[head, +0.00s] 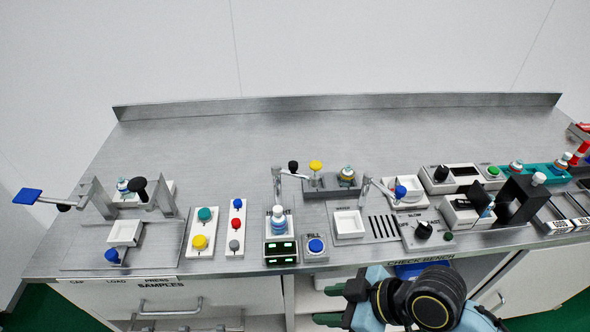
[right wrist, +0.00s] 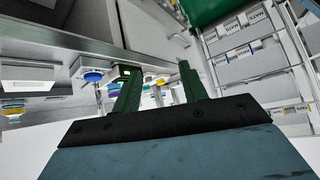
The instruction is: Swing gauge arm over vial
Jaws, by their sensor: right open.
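A white vial with a blue band (head: 279,222) stands upright on a small scale with green displays (head: 281,250). Behind it, a post carries a short arm with a black knob (head: 293,167), pointing right and away from the vial. A second post to the right carries an arm with a blue knob (head: 400,191), above a white tray's right side. I cannot tell which is the gauge arm. My right gripper (head: 331,305) is open and empty, in front of and below the bench's front edge, fingers pointing left. Its green fingers also show in the right wrist view (right wrist: 158,85). My left gripper is not in view.
A blue FILL button (head: 316,246) sits right of the scale. A white tray (head: 348,223) and a slotted plate (head: 383,228) lie farther right. Coloured buttons (head: 204,214) stand to the left. The bench's back (head: 230,135) is clear. Drawers and shelves lie under its front edge.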

